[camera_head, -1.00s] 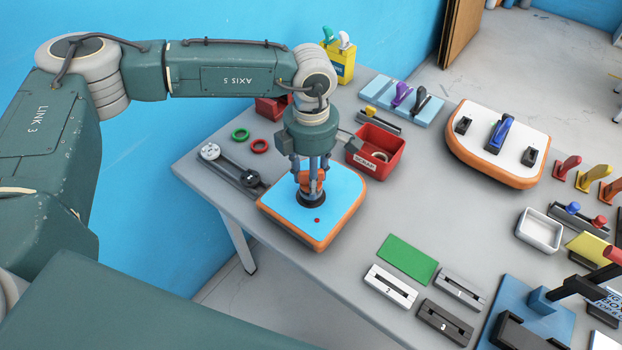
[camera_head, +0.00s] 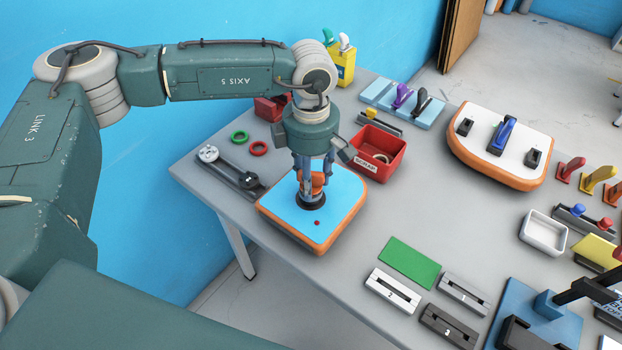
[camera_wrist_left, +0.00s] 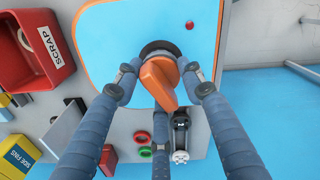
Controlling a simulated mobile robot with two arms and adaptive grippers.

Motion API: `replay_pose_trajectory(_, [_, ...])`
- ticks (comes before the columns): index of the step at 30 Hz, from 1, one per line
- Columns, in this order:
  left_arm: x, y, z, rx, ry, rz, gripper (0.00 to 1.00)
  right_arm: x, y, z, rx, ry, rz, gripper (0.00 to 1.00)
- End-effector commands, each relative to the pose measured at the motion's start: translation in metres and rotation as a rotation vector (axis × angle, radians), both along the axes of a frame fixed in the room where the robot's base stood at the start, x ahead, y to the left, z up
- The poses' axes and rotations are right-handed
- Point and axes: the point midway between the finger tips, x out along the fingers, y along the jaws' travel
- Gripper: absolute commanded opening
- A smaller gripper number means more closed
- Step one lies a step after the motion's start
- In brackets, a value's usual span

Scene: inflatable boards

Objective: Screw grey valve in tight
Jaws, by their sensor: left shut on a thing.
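A blue-topped board with an orange rim (camera_head: 345,200) lies near the table's left edge; it also shows in the wrist view (camera_wrist_left: 115,50). A dark round valve fitting (camera_head: 312,204) sits in its top, and it shows as a dark ring in the wrist view (camera_wrist_left: 160,48). My left gripper (camera_head: 312,188) points down over it, its fingers shut on an orange winged piece (camera_wrist_left: 158,80). This piece stands on the fitting and hides much of it. I cannot tell how deep the fitting sits. My right gripper is not in view.
A red scrap bin (camera_head: 376,152) stands close behind the board. A dark rack (camera_head: 228,172) with round pieces, a green ring (camera_head: 239,137) and a red ring (camera_head: 258,148) lie to the left. A white-topped board (camera_head: 500,145) is further right.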

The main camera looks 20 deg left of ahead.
Motion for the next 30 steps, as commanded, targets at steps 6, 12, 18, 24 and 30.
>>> replay_pose_trajectory(6, [0.000, 0.000, -0.001, 0.000, 0.000, -0.015, 0.08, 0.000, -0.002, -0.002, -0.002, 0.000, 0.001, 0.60])
replay_pose_trajectory(12, [0.000, 0.000, -0.003, -0.001, -0.001, -0.160, 0.08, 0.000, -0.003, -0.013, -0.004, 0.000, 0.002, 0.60])
replay_pose_trajectory(18, [0.000, -0.001, -0.001, -0.001, 0.000, -0.282, 0.08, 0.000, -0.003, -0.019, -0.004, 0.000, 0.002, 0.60])
replay_pose_trajectory(24, [0.000, 0.000, 0.000, -0.001, 0.000, -0.300, 0.08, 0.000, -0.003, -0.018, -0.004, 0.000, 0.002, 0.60])
replay_pose_trajectory(30, [0.000, 0.000, -0.001, -0.001, 0.000, -0.313, 0.08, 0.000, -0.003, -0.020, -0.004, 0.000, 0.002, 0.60])
